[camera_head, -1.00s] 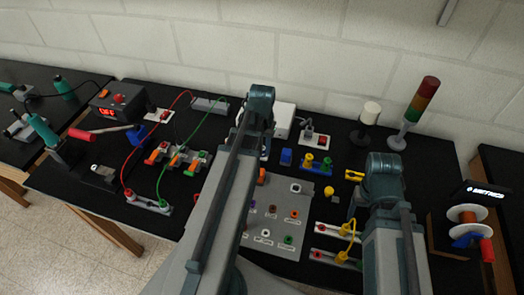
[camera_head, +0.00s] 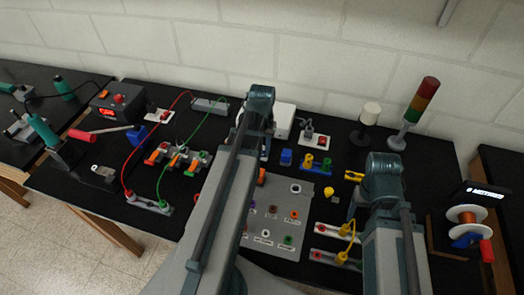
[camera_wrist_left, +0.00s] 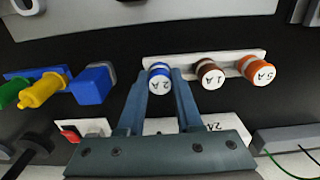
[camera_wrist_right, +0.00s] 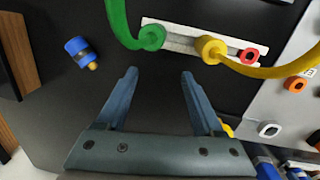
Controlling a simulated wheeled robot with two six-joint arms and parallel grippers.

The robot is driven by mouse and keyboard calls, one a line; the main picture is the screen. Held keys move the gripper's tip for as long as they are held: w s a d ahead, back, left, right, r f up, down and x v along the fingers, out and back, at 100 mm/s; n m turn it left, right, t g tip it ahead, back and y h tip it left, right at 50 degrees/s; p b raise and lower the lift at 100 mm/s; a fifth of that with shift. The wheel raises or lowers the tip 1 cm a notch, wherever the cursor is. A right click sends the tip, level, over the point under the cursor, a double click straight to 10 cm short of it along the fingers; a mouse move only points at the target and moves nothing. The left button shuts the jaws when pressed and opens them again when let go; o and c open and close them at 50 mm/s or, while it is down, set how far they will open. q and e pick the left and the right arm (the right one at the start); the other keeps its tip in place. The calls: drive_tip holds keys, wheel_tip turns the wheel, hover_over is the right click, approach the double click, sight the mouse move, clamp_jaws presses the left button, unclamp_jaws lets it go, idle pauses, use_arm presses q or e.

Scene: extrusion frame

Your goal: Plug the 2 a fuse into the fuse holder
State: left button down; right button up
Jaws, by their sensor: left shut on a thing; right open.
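In the left wrist view the 2 A fuse (camera_wrist_left: 159,84), with a blue cap marked 2A, is between the fingertips of my left gripper (camera_wrist_left: 162,75), which is shut on it. The fuse is at the left end of a white rack (camera_wrist_left: 183,61); whether it is still seated there I cannot tell. A white plate marked 2A (camera_wrist_left: 233,126) shows partly behind the gripper; I cannot tell whether it is the fuse holder. My right gripper (camera_wrist_right: 158,78) is open and empty in the right wrist view. Both gripper tips are hidden in the head view.
Beside the 2 A fuse are a brown 1 A fuse (camera_wrist_left: 210,74) and an orange 5 A fuse (camera_wrist_left: 257,72). A blue block (camera_wrist_left: 91,84) stands left of my left gripper. Green (camera_wrist_right: 150,38) and yellow (camera_wrist_right: 211,49) plugs with leads are near my right gripper.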

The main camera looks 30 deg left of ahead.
use_arm(q)
drive_tip(key=shift+r+p, duration=2.8)
drive_tip(key=shift+r, duration=0.15)
use_arm(e)
drive_tip(key=shift+r, duration=2.95)
